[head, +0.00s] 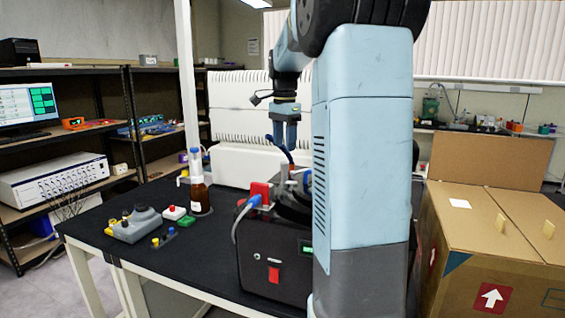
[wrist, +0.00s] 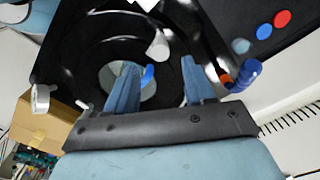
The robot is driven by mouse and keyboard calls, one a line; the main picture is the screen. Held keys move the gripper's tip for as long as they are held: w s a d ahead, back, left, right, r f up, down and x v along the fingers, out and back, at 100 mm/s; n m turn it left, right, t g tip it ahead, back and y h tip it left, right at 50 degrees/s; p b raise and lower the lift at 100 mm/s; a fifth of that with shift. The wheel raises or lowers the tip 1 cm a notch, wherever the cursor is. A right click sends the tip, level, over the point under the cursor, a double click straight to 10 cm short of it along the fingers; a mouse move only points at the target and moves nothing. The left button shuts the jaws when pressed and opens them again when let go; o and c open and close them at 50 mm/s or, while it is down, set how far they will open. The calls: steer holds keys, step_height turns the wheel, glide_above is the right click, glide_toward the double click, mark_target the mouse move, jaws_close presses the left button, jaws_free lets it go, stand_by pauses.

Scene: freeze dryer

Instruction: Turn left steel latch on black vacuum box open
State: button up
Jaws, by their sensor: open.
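The black vacuum box (head: 270,262) stands on the black bench, partly hidden behind my own arm column. In the wrist view its glossy round top (wrist: 95,35) lies below my gripper. A pale steel-coloured fitting (wrist: 40,98) sits at the left edge of the box, and a pale cylindrical piece (wrist: 158,46) is near the round opening. I cannot tell which one is the left latch. My gripper (head: 285,134) points down above the box, in the air. In the wrist view its two blue fingers (wrist: 160,82) are apart, with no latch clearly held between them.
A red block with a blue connector (head: 255,199) and cable is at the box's left. A brown bottle (head: 199,190) and a grey device (head: 138,224) stand further left on the bench. A cardboard box (head: 448,232) is at the right. A blue-capped part (wrist: 244,75) is right of the fingers.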

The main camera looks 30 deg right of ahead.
mark_target(285, 162)
step_height(285, 162, down, 7)
steer(key=shift+r, duration=0.2)
stand_by(0.3)
